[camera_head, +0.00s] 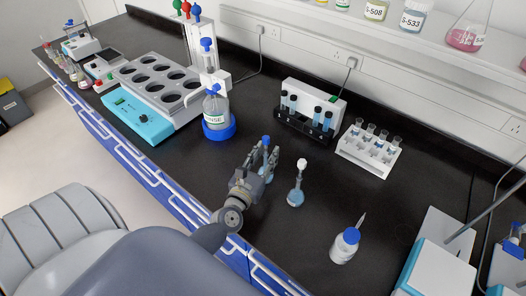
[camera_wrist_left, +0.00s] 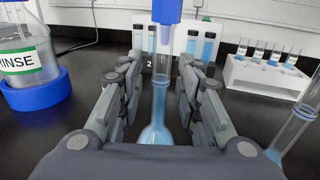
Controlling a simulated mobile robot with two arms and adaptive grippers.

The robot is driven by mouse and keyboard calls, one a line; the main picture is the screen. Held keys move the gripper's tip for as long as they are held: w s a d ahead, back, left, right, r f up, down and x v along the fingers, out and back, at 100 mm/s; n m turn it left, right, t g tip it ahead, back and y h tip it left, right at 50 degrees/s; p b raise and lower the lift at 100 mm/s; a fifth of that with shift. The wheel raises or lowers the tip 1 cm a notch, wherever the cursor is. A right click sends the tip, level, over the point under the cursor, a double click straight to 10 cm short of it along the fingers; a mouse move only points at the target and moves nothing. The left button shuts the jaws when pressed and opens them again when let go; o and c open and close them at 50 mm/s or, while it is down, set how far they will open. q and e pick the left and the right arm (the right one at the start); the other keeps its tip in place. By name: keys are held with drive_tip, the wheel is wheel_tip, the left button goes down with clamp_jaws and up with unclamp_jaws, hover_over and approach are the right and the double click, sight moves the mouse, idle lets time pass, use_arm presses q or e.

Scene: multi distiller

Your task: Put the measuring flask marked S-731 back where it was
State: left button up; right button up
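A measuring flask with blue liquid and a blue stopper (camera_head: 266,139) stands on the black bench. In the left wrist view the flask (camera_wrist_left: 158,112) is upright between the fingers of my left gripper (camera_head: 264,158). The fingers are open on both sides of its neck, with a visible gap on each side. A second flask (camera_head: 295,196) with blue liquid and a white stopper stands just to the right; its neck also shows at the right edge of the left wrist view (camera_wrist_left: 296,125). No S-731 mark is readable on either flask. My right gripper is out of view.
A RINSE bottle in a blue holder (camera_head: 218,122) stands left of the gripper. Behind are a black tube rack (camera_head: 303,126) and a white tube rack (camera_head: 368,153). A blue-capped bottle (camera_head: 345,246) stands front right. Bare bench lies between them.

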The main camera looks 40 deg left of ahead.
use_arm(q)
drive_tip(key=shift+r, duration=0.3)
drive_tip(key=s+d+b, duration=0.2)
drive_tip(key=s+b, duration=0.2)
drive_tip(key=s, duration=0.8)
drive_tip(key=shift+f, duration=0.15)
